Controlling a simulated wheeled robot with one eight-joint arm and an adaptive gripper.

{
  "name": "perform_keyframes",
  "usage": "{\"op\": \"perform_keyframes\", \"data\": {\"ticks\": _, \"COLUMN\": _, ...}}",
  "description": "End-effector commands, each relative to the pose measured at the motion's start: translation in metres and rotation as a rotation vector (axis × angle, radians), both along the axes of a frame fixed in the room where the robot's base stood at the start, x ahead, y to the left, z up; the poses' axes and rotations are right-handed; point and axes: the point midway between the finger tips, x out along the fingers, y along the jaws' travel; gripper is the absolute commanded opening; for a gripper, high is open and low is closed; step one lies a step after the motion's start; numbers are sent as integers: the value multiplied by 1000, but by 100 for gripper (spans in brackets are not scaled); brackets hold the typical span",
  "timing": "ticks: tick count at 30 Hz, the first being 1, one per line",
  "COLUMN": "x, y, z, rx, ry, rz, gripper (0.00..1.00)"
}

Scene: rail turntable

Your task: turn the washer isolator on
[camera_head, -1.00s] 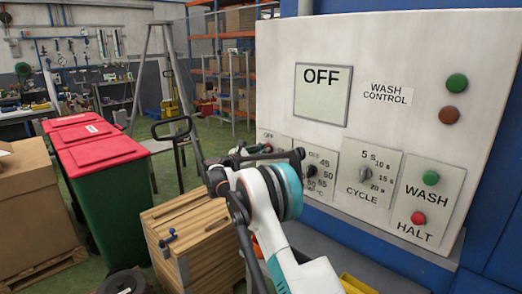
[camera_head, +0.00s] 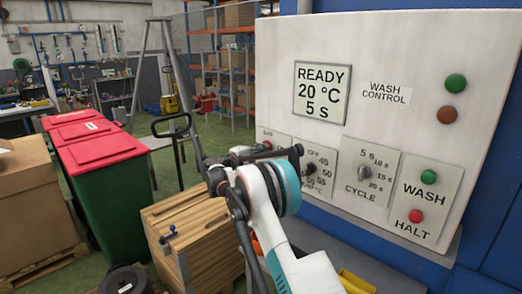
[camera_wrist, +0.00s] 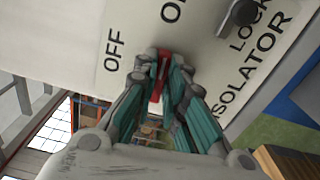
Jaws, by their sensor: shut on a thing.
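The washer isolator's red handle (camera_wrist: 158,82) shows between my fingers in the wrist view. It sits on a pale plate (camera_wrist: 130,22) lettered OFF, partly seen ON, LOCK and ISOLATOR. My gripper (camera_wrist: 164,58) is shut on this handle, and the fingers hide much of it. The handle's exact pointing is hard to tell. In the head view, my gripper (camera_head: 250,153) is at the left end of the wash control panel (camera_head: 430,55), and my arm covers most of the isolator. The panel display (camera_head: 321,92) reads READY, 20 °C, 5 s.
The panel also has a temperature knob (camera_head: 311,168), a cycle knob (camera_head: 364,172), a green WASH button (camera_head: 428,177) and a red HALT button (camera_head: 416,216). A wooden crate (camera_head: 190,235) and red-lidded bins (camera_head: 108,160) stand to the left.

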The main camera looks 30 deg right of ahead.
Motion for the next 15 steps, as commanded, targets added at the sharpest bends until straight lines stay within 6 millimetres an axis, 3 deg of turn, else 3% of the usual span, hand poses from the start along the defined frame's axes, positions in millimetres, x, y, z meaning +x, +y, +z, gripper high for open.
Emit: {"op": "perform_keyframes", "data": {"ticks": 15, "x": 0, "y": 0, "z": -3, "rx": 45, "ry": -116, "rz": -1, "gripper": 0}}
